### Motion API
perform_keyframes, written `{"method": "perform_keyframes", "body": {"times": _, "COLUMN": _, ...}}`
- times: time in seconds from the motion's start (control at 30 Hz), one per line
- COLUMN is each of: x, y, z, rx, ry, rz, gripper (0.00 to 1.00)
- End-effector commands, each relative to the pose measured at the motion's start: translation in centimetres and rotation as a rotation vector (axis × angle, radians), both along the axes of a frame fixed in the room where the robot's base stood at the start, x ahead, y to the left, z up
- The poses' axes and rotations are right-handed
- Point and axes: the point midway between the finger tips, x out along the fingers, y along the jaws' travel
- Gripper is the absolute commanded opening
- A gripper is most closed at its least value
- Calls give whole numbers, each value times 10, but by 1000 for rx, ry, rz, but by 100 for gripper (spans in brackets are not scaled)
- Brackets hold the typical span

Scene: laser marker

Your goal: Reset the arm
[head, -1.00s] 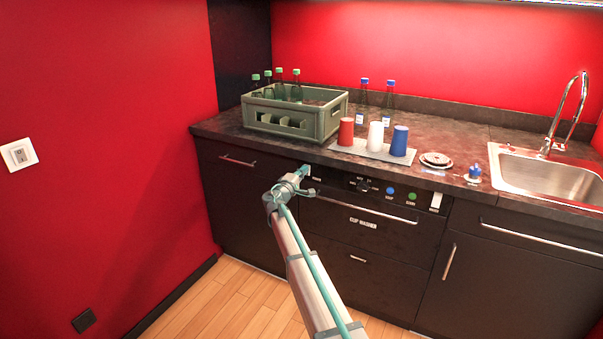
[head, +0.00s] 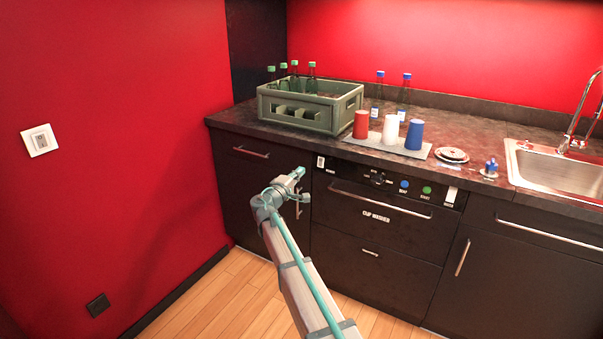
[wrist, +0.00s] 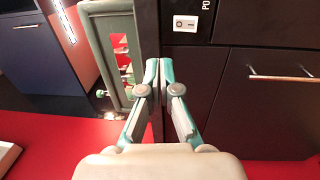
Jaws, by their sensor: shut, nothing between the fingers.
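My gripper (head: 299,172) is at the end of my outstretched arm, in front of the dark cabinets and just left of the cup washer panel. It is shut and empty. In the wrist view its two fingers (wrist: 158,75) meet at the tips. The power switch (head: 320,162) is a small white plate at the panel's left end, to the right of my gripper and apart from it. It also shows in the wrist view (wrist: 186,23), right of and above the fingertips.
On the counter (head: 230,119) stand a green crate (head: 318,118) with bottles, two blue-capped bottles (head: 403,95), a red cup (head: 361,124), a white cup (head: 391,129) and a blue cup (head: 414,134). A sink (head: 560,175) is at right. The floor (head: 205,300) at left is clear.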

Motion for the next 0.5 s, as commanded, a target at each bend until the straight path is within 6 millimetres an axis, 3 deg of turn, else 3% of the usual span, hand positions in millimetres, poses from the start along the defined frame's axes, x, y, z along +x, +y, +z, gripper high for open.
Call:
{"method": "perform_keyframes", "body": {"times": 0.33, "x": -1, "y": -3, "z": -3, "rx": 9, "ry": 9, "rz": -15, "gripper": 0}}
{"method": "perform_keyframes", "body": {"times": 0.5, "x": -23, "y": -17, "z": -32, "rx": 148, "ry": 70, "rz": -63, "gripper": 0}}
